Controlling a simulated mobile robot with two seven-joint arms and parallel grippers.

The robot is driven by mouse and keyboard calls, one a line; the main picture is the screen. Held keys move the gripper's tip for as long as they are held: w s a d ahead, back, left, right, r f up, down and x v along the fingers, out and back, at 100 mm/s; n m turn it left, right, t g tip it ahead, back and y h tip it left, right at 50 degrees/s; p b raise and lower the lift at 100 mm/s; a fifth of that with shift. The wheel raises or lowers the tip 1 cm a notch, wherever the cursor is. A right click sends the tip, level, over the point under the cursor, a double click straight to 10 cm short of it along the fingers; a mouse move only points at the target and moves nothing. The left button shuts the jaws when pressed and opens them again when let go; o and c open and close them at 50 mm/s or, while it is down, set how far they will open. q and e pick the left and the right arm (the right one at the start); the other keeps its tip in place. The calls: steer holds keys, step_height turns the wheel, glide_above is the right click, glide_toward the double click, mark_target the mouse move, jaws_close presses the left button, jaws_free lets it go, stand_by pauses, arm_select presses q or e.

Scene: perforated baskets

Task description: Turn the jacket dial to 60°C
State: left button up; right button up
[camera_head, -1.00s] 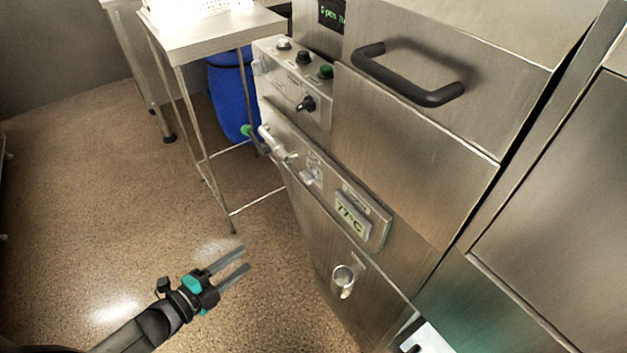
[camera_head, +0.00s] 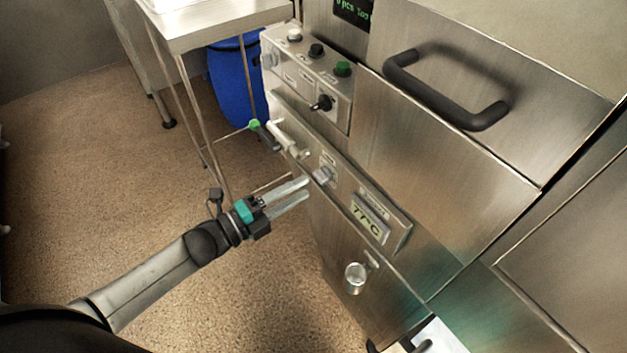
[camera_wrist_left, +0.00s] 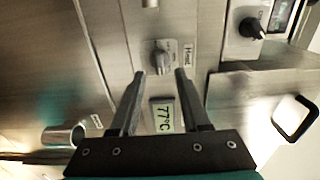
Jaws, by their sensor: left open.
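The grey dial (camera_head: 323,177) sits on the lower steel panel of the machine, beside the temperature display (camera_head: 369,217), which reads 77°C. In the left wrist view the dial (camera_wrist_left: 161,62) stands just beyond the fingertips, in line with the gap between them, and the display (camera_wrist_left: 163,116) shows between the fingers. My left gripper (camera_head: 307,188) is open and empty, just left of and slightly below the dial in the head view. No contact with the dial is visible. The dial's scale is too small to read. My right gripper is not in view.
A pale lever (camera_head: 287,137) sits up-left of the dial. A control box (camera_head: 305,78) with buttons and a black switch (camera_head: 322,103) is above. A round metal spout (camera_head: 355,277) sticks out below. A large black handle (camera_head: 445,92) juts out at upper right.

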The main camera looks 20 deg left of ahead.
mark_target(317, 180)
arm_select(q)
steer(key=shift+x, duration=2.2)
jaws_close()
